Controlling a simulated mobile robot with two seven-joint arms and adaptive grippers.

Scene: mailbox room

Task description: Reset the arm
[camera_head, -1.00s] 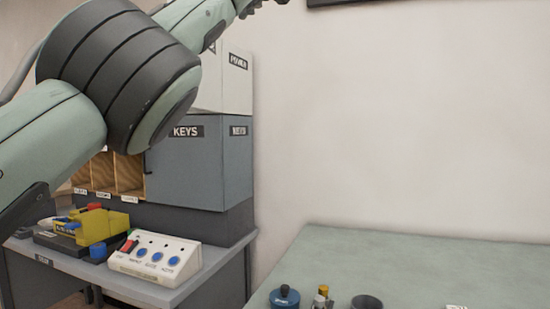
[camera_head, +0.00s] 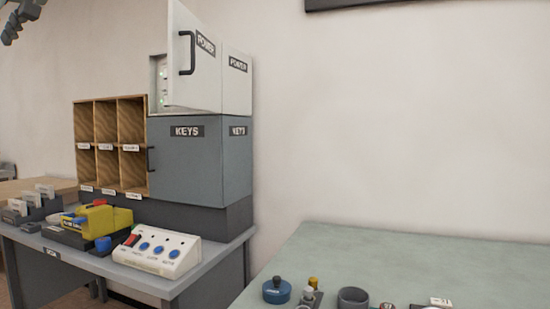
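My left gripper (camera_head: 22,18) shows only in part at the top left corner, raised high and well apart from the furniture. Its fingers are cut off by the frame edge, so I cannot tell whether it is open or shut. No held object shows there. My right gripper is not in view. The white POWER cabinet (camera_head: 237,85) has its door (camera_head: 193,60) standing open, with small green lights inside. The grey KEYS cabinet (camera_head: 185,165) below it is closed.
A wooden pigeonhole rack (camera_head: 110,150) stands left of the KEYS cabinet. On the grey desk (camera_head: 190,285) are a yellow device (camera_head: 98,220) and a white button panel (camera_head: 160,252). A green table (camera_head: 400,265) at right holds a blue-lidded pot (camera_head: 277,290) and a grey cup (camera_head: 353,299).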

